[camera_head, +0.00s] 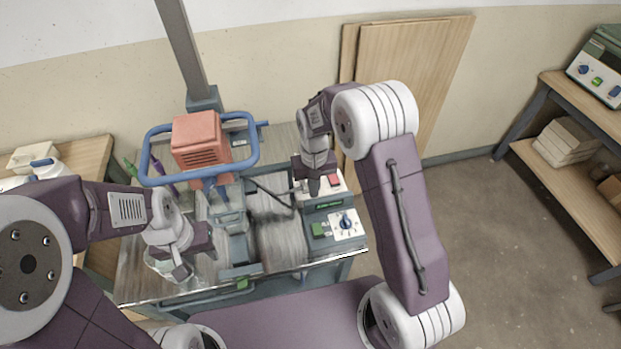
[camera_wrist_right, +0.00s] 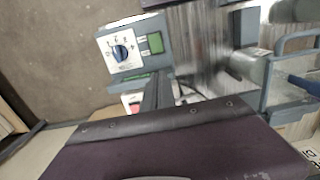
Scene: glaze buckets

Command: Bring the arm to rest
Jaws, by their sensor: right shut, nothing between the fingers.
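My right gripper (camera_head: 315,188) hangs over the control box at the back right of the metal bench. Its two dark fingers are together and empty, and they also show in the right wrist view (camera_wrist_right: 158,92). My right arm is bent, with its elbow raised high. My left gripper (camera_head: 182,270) points down over the left front of the bench. Its fingertips are small and partly covered by its own wrist, so I cannot tell whether they are open.
The control box (camera_head: 346,224) has a blue dial, a green panel and a red button (camera_head: 335,181). A red motor (camera_head: 196,140) inside a blue ring handle stands on the bench. A wooden shelf (camera_head: 577,205) is at the right. Open floor lies between bench and shelf.

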